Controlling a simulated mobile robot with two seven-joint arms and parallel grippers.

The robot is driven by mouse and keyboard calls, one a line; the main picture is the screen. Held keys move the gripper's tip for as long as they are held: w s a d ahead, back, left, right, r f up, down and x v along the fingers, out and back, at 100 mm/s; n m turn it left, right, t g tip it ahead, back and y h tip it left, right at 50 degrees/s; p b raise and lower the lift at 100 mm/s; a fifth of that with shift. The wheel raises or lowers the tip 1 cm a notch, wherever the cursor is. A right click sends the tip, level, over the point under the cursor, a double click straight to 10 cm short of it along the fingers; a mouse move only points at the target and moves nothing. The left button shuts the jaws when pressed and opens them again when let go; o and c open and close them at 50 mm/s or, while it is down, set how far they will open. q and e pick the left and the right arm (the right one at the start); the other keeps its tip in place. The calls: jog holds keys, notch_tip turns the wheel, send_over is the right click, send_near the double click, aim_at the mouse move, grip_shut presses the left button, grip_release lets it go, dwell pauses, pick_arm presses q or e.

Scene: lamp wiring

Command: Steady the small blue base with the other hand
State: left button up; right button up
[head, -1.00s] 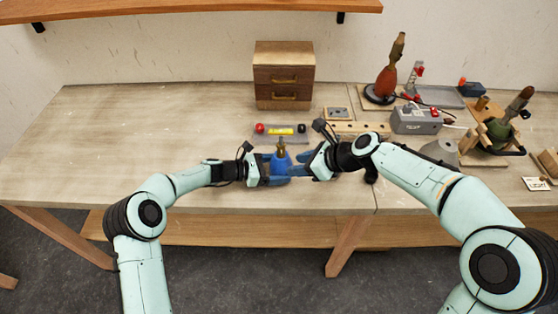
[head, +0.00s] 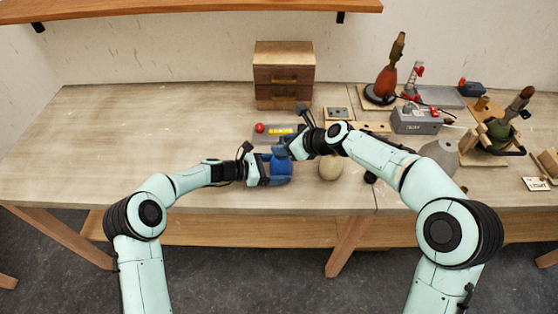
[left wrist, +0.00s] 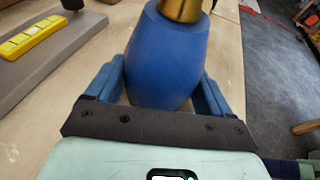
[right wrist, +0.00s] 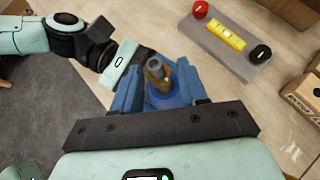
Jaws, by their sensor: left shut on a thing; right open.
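The small blue base (head: 281,168) stands upright on the table, partly hidden by my grippers in the head view. In the left wrist view the blue base (left wrist: 167,55) sits between the fingers of my left gripper (left wrist: 165,88), which is shut on its sides. A brass fitting (left wrist: 181,8) rises from its top. My right gripper (head: 285,150) is open, above the base. In the right wrist view its fingers (right wrist: 157,85) are on either side of the brass neck (right wrist: 158,75), seen from above, with a gap around it.
A grey plate (right wrist: 227,35) with a red knob, yellow level and black knob lies just behind the base. A pale round object (head: 330,168) is right of it. A wooden drawer box (head: 284,75) stands at the back. The table's left side is clear.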

jog(key=shift+x, duration=0.8)
